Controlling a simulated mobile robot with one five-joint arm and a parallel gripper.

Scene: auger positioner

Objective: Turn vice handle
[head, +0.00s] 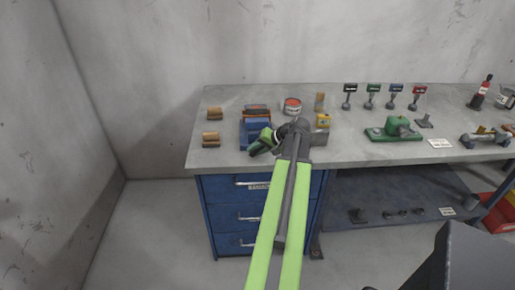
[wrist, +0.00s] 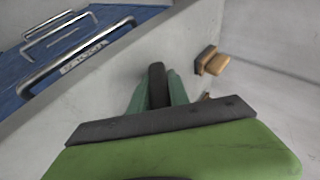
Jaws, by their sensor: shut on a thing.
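The blue vice (head: 254,131) sits near the front left of the workbench, partly behind my gripper. My gripper (head: 258,150) is at the vice's front side, at the bench's front edge. In the wrist view, my gripper's two teal fingers (wrist: 157,100) are closed around a dark, rounded bar, which I take to be the vice handle (wrist: 157,74). The ends of the handle are hidden, so its angle is hard to tell.
The grey workbench (head: 350,152) has blue drawers (head: 232,216) below. Wooden-faced blocks (head: 211,139) stand left of the vice. A red-topped tin (head: 292,108) and a green machine (head: 395,130) stand to the right. A concrete wall is behind.

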